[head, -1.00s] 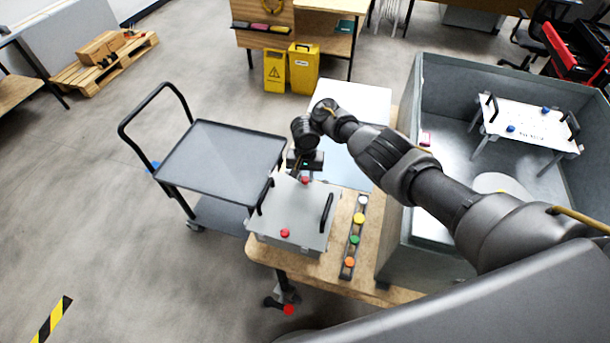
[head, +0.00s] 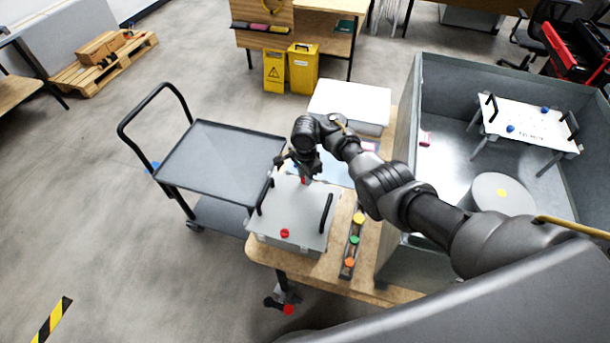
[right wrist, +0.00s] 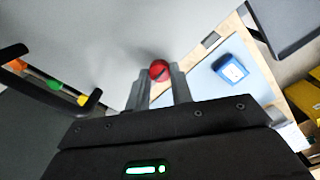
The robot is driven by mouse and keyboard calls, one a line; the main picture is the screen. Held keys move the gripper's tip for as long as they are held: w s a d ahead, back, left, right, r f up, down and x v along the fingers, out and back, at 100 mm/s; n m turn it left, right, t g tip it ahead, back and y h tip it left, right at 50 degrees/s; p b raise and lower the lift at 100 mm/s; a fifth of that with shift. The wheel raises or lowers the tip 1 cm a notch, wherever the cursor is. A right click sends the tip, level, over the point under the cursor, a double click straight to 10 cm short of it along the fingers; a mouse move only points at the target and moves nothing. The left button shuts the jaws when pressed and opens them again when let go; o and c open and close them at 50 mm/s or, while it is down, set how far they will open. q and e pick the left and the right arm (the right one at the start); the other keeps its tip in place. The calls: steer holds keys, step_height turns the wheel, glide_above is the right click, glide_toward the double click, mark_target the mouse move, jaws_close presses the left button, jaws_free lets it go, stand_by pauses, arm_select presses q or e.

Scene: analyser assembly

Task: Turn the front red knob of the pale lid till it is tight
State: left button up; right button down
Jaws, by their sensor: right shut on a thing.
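The pale grey lid (head: 277,211) lies on the front end of the wooden table, with two black handles (head: 327,212). One red knob (head: 284,233) stands near its edge closest to me, uncovered. The other red knob (head: 304,181) is at the far edge, partly hidden by my right gripper (head: 303,174). In the right wrist view this knob (right wrist: 159,70) sits between the fingertips of my right gripper (right wrist: 160,80), which is shut on it. How tight the knob is cannot be seen. My left gripper is not in view.
A strip of coloured buttons (head: 354,240) lies right of the lid. A grey trolley (head: 225,155) stands to the left. A large grey bin (head: 412,150) with a white panel (head: 525,122) is on the right. A white box (head: 349,102) stands behind on the table.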

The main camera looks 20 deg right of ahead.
steer(key=shift+w+r+m, duration=0.15)
steer(key=shift+r+m, duration=0.1)
steer(key=shift+m, duration=0.15)
steer(key=c, duration=1.4)
jaws_free()
steer(key=shift+o, duration=1)
steer(key=shift+f, duration=0.15)
steer(key=shift+a+r, duration=0.1)
steer(key=shift+r, duration=0.45)
step_height(320, 180, up, 10)
steer(key=shift+f, duration=0.15)
